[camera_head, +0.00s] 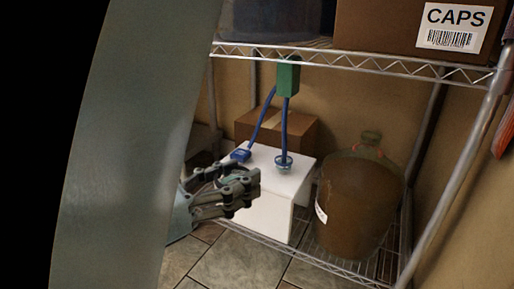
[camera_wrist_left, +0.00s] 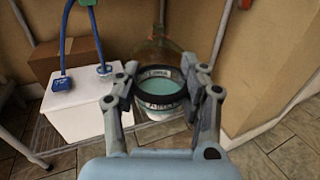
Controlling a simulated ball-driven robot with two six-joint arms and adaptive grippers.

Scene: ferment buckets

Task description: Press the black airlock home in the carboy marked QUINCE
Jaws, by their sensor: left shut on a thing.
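A large brown-filled carboy (camera_head: 357,207) stands on the low wire shelf at the right in the head view. Its white label is edge-on, so I cannot read a name. In the left wrist view a carboy's clear shoulder (camera_wrist_left: 160,54) shows beyond the fingers. My left gripper (camera_head: 248,188) is left of the carboy, in front of the white box and apart from the carboy. In the left wrist view its fingers (camera_wrist_left: 160,88) are shut on a round dark-rimmed thing (camera_wrist_left: 162,101) with a teal top and white markings. I cannot make out the black airlock. My right gripper is out of view.
A white box (camera_head: 268,217) stands beside the carboy, with a blue plug (camera_head: 240,155) and blue cables from a green block (camera_head: 288,80) above. A brown carton (camera_head: 300,128) is behind. The upper wire shelf (camera_head: 350,62) bears a CAPS box (camera_head: 390,28) overhead.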

